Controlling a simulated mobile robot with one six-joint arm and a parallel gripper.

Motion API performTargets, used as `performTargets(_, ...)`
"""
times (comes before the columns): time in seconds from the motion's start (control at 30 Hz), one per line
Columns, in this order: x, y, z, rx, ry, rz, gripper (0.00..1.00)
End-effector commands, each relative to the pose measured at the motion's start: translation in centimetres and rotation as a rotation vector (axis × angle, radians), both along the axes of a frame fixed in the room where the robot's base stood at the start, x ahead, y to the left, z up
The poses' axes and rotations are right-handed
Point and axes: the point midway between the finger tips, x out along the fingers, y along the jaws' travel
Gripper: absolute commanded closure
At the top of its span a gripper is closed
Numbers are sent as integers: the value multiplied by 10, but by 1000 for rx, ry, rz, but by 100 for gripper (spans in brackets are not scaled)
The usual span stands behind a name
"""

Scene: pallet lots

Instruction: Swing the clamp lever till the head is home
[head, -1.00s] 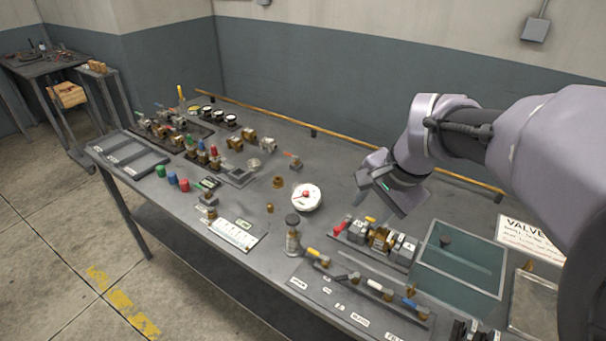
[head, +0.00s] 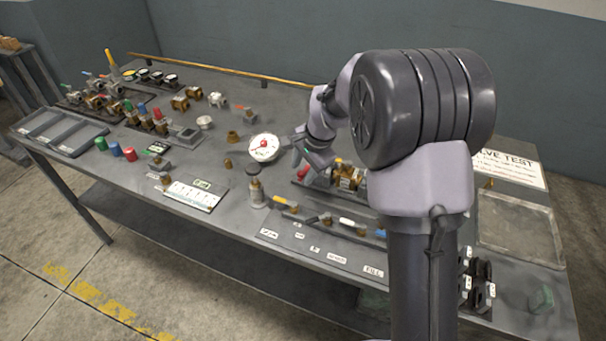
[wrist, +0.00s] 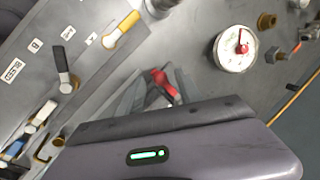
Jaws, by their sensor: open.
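A red lever (head: 303,172) sits at the left end of a clamp fixture with a brass valve body (head: 346,177) on the bench. The fixture's right part is hidden behind my arm. In the wrist view the red lever (wrist: 164,84) shows just past my gripper (wrist: 150,96), close to its fingers. My gripper is open with nothing seen held, and whether it touches the lever cannot be told. In the head view my gripper (head: 317,160) hangs over the lever end of the fixture. The clamp head cannot be made out.
A round white gauge (head: 264,147) lies left of the fixture. In front is a panel (head: 300,237) with yellow, black, white and blue handles. A squat metal bottle (head: 256,190) stands left of it. A yellow rail (head: 220,68) runs along the bench's back edge.

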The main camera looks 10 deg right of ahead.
Motion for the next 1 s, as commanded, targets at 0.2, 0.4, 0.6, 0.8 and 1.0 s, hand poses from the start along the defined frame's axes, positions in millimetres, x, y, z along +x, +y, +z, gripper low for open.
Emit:
performTargets(0.2, 2, 1, -4, -1, -1, 1, 58)
performTargets(0.4, 1, 1, -4, 0, 0, 1, 76)
performTargets(0.6, 1, 0, -3, -1, -1, 1, 100)
performTargets(0.8, 1, 0, -4, -1, -1, 1, 100)
performTargets(1.0, 1, 0, -4, 0, 0, 0, 100)
